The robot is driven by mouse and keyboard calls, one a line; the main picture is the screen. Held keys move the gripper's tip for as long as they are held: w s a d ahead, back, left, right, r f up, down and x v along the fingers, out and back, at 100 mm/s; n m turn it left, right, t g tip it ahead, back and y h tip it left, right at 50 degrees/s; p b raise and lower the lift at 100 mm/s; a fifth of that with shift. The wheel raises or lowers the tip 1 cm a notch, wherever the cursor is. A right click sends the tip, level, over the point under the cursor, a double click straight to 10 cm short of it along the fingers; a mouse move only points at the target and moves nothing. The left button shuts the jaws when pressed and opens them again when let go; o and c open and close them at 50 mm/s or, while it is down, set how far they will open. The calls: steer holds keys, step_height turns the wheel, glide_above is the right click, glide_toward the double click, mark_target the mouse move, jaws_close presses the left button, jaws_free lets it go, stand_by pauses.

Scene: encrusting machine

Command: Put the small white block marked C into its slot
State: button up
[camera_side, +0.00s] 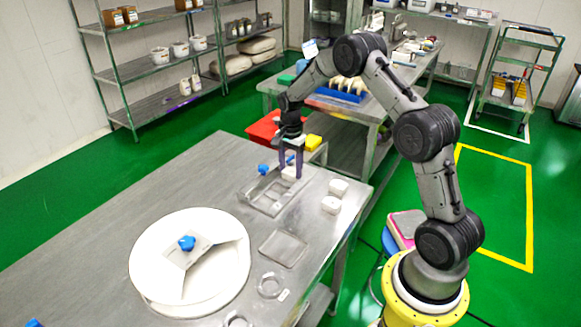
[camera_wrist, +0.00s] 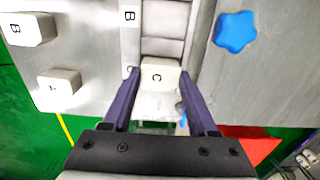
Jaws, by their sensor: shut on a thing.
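The small white block marked C (camera_wrist: 157,77) is between the two purple fingers of my gripper (camera_wrist: 158,72), which is shut on it. In the side view my gripper (camera_side: 291,162) holds this block (camera_side: 290,173) over the far end of the metal slotted tray (camera_side: 250,196). In the wrist view the tray's recessed channel (camera_wrist: 163,20) runs up from the block, with a B label on its left rim. I cannot tell whether the block is above the tray or touching it.
A white block marked B (camera_wrist: 29,29) and another, apparently marked A (camera_wrist: 59,89), sit beside the tray. A blue knob (camera_wrist: 236,32) is on the tray's other side.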

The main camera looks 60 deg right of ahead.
steer(key=o, duration=1.5)
steer(key=shift+c, duration=0.2)
steer(key=shift+o, duration=0.5)
steer(key=shift+w+d+r, duration=0.1)
steer(key=shift+w+r, duration=0.05)
steer(key=shift+r, duration=0.6)
steer(key=shift+w+r, duration=0.1)
steer(key=shift+r, duration=0.65)
steer(key=shift+s+r, duration=0.15)
steer(key=shift+r, duration=1.1)
steer(key=shift+s+r, duration=0.1)
steer(key=shift+r, duration=1.15)
